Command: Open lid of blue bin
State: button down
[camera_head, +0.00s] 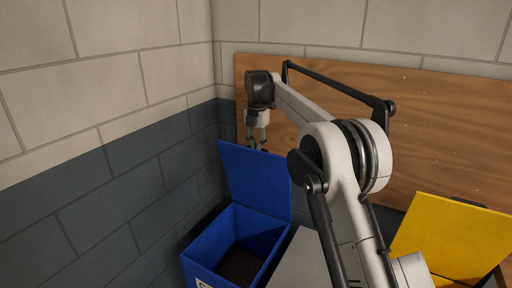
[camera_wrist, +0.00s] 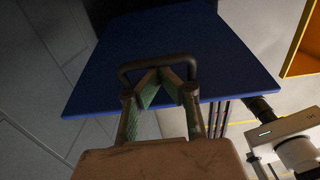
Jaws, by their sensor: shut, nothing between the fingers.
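The blue bin (camera_head: 212,250) stands at the lower middle of the head view, with a dark interior showing. Its blue lid (camera_head: 255,180) stands up steeply at the back of the bin, so the bin is open on top. My gripper (camera_head: 257,147) points down at the lid's upper edge, its tips partly hidden there. In the wrist view the lid (camera_wrist: 215,50) is a broad blue panel beyond my gripper (camera_wrist: 160,74), whose green-padded fingers come together with nothing between them. A dark bar crosses at the fingertips; I cannot tell whether it touches them.
A yellow lid (camera_head: 455,240) stands raised at the right, and a yellow edge shows in the wrist view (camera_wrist: 302,45). A wooden board (camera_head: 430,120) lines the back wall. A block wall (camera_head: 100,190) stands close on the left. A grey surface (camera_head: 300,265) lies right of the blue bin.

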notch_tip(320, 180, up, 7)
jog(key=s+d+r+m+t, duration=0.2)
jog(key=s+d+r+m, duration=0.5)
jog(key=d+r+m, duration=0.15)
jog(key=s+d+r+m+t, duration=0.25)
jog(key=s+d+m, duration=0.45)
jog(key=s+d, duration=0.45)
jog(key=s+d+f+m+t, duration=0.1)
jog(key=s+f+m, duration=0.4)
jog(key=s, duration=0.5)
jog(key=s+d+f+m+t, duration=0.1)
jog(key=s+d+f+m, duration=0.3)
jog(key=s, duration=0.6)
jog(key=s+d+f+m+t, duration=0.1)
jog(key=s+d+f+m, duration=0.2)
jog(key=s+f+m, duration=0.3)
jog(key=s+f, duration=0.1)
jog(key=s, duration=0.3)
jog(key=shift+s+f, duration=0.3)
jog(key=shift+s, duration=0.05)
